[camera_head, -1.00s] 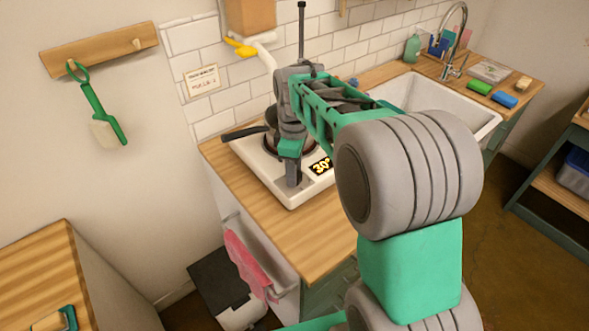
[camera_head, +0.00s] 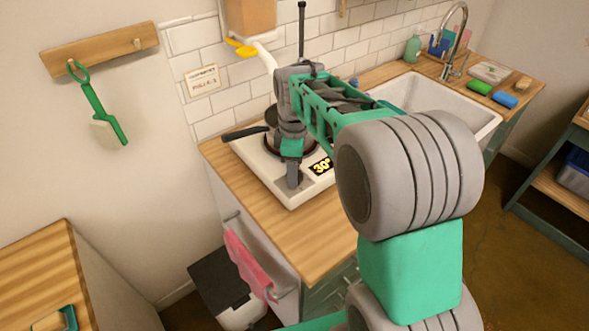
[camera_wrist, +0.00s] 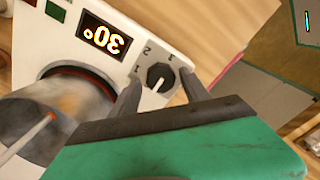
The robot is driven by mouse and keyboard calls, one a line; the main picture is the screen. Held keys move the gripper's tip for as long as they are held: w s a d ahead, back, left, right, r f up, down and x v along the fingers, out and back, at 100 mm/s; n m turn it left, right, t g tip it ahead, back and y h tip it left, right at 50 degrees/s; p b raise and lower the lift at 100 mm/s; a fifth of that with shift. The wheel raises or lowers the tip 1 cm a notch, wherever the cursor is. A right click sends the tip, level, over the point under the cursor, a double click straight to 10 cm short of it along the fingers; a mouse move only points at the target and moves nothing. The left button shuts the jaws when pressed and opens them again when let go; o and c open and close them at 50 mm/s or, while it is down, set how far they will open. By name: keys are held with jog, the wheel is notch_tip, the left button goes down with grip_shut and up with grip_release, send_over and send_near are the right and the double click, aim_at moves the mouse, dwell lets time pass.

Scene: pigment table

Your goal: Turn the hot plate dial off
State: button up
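The hot plate (camera_head: 268,168) is a white slab on the wooden counter, with a lit display (camera_wrist: 103,36) reading 30°. The grey dial (camera_wrist: 160,77) with a white pointer is beside the display in the wrist view, with small number marks around it. The pointer aims toward the bottom of that view, away from the marks I can read. My gripper (camera_wrist: 161,78) is open, with one fingertip on each side of the dial and small gaps visible. In the head view my gripper (camera_head: 293,180) points down at the plate's front edge and hides the dial.
A dark pan (camera_head: 272,137) with a handle sits on the plate's burner, close beside my gripper. A sink (camera_head: 425,95) is to the right. The counter (camera_head: 290,235) in front of the plate is clear. A pink towel (camera_head: 247,265) hangs below.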

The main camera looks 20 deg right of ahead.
jog(key=shift+o, duration=0.5)
notch_tip(320, 180, up, 8)
jog(key=shift+f+b, duration=0.1)
jog(key=shift+b, duration=0.3)
jog(key=s+f+m+t, duration=0.1)
jog(key=s+f+m, duration=0.2)
jog(key=s+m, duration=0.3)
jog(key=s+f+m+t, duration=0.2)
jog(key=s+f+m, duration=0.1)
jog(key=s+m, duration=0.4)
jog(key=s, duration=0.3)
jog(key=shift+s+f+t, duration=0.15)
jog(key=shift+f+t, duration=0.05)
jog(key=shift+t, duration=0.1)
